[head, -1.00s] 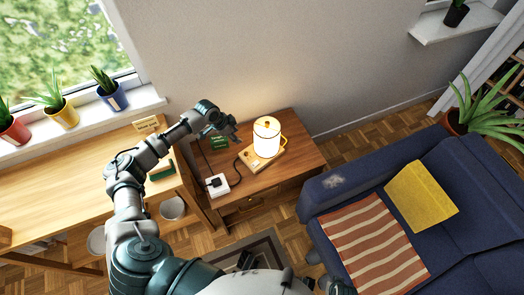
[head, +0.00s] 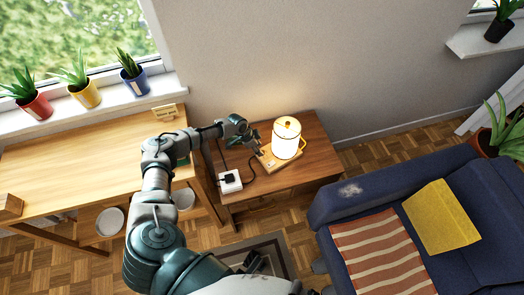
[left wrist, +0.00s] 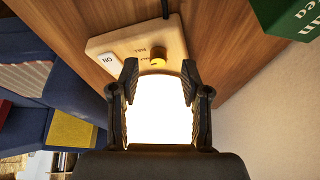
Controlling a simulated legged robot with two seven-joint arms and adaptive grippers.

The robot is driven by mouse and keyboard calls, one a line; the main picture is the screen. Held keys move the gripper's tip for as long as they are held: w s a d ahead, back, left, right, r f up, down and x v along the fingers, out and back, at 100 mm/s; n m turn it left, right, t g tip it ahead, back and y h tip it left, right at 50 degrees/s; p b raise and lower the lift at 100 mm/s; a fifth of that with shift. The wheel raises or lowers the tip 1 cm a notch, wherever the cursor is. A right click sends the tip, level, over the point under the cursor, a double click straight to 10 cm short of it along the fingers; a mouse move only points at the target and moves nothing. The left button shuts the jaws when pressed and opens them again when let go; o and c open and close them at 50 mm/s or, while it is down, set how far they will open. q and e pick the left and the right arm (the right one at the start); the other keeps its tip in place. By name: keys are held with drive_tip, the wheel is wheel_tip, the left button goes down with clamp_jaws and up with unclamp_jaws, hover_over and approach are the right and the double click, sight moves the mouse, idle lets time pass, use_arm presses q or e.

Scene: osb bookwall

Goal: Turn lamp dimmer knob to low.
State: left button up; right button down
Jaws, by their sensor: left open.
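The lamp (head: 286,140) glows with a white cylindrical shade and stands on a light wooden base (head: 267,163) on the side table. In the left wrist view the base (left wrist: 135,40) carries a brass dimmer knob (left wrist: 157,59) and a white switch (left wrist: 109,61) marked ON. The word FULL is printed near the knob. My left gripper (head: 257,148) is beside the lamp, over the base. In the left wrist view its open fingers (left wrist: 160,78) frame the bright shade (left wrist: 160,108), with the knob just beyond the tips. Contact with the knob cannot be told.
The brown side table (head: 268,189) also holds a white socket box (head: 230,182) with a black plug and cable. A green box (left wrist: 290,15) is near the wall. The wooden desk (head: 80,155) is at left, the blue sofa (head: 376,186) at right.

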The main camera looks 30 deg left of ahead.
use_arm(q)
drive_tip(key=shift+x, duration=1.2)
drive_tip(key=shift+w+d+f+b, duration=0.1)
drive_tip(key=shift+d+f+b, duration=0.1)
drive_tip(key=shift+b, duration=0.1)
drive_tip(key=shift+a, duration=0.1)
clamp_jaws()
use_arm(e)
drive_tip(key=v, duration=0.2)
drive_tip(key=shift+d+r, duration=0.15)
drive_tip(key=shift+r, duration=0.15)
drive_tip(key=shift+r, duration=0.1)
